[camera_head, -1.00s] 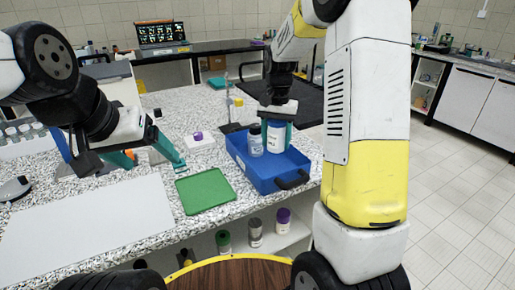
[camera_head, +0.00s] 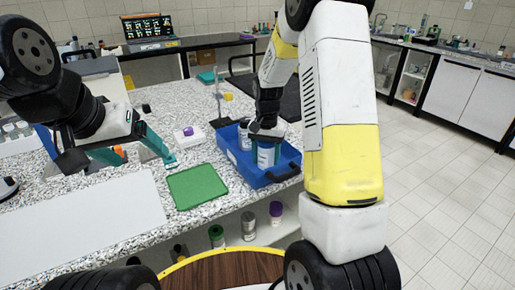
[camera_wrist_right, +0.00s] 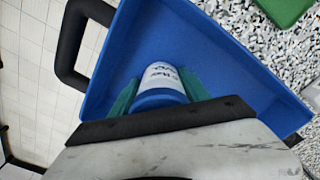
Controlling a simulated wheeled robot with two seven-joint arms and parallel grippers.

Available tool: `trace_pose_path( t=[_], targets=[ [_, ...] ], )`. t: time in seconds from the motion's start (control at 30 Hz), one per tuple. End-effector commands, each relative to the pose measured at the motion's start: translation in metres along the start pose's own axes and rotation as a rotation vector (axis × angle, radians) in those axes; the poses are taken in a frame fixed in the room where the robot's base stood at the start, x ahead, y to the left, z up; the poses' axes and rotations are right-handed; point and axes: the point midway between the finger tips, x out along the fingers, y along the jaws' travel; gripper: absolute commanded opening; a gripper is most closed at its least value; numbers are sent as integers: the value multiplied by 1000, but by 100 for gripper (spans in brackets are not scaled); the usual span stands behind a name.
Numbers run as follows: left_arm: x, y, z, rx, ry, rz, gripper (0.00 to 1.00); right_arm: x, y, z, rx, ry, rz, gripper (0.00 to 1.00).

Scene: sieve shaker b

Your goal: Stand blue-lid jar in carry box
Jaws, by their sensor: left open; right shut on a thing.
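The blue-lid jar (camera_head: 265,156) is white with a printed label. It is upright between the teal fingers of my right gripper (camera_head: 267,139), inside the blue carry box (camera_head: 231,151). In the right wrist view, my right gripper (camera_wrist_right: 158,97) is shut on the jar (camera_wrist_right: 161,73) around its blue lid, with the blue box floor (camera_wrist_right: 215,70) around it. I cannot tell whether the jar's base touches the floor. My left gripper (camera_head: 140,160) is open and empty, left of the box above the counter.
The box's black handle (camera_head: 286,173) faces the front. A green mat (camera_head: 197,187) lies left of the box. A purple-lidded item on a white block (camera_head: 189,136) stands behind the mat.

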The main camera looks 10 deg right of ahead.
Motion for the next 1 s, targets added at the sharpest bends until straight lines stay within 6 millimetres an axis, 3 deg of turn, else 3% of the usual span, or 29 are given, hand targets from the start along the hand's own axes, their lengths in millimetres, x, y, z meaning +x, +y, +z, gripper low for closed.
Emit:
trace_pose_path(
  t=[0.07, 0.1, 0.2, 0.6, 0.77, 1.0],
  targets=[
    [0, 0, 0, 0, 0, 0, 79, 3, 0, 0, 0, -1, 1, 10],
    [0, 0, 0, 0, 0, 0, 79, 2, 0, 0, 0, -1, 0, 60],
    [0, 0, 0, 0, 0, 0, 79, 2, 0, 0, 0, 0, 0, 76],
    [0, 0, 0, 0, 0, 0, 79, -5, 0, 0, 0, 2, -1, 76],
    [0, 0, 0, 0, 0, 0, 79, -32, -1, -1, -1, 5, -3, 76],
    [0, 0, 0, 0, 0, 0, 79, -85, 0, -1, 0, 4, -2, 76]
  ],
)
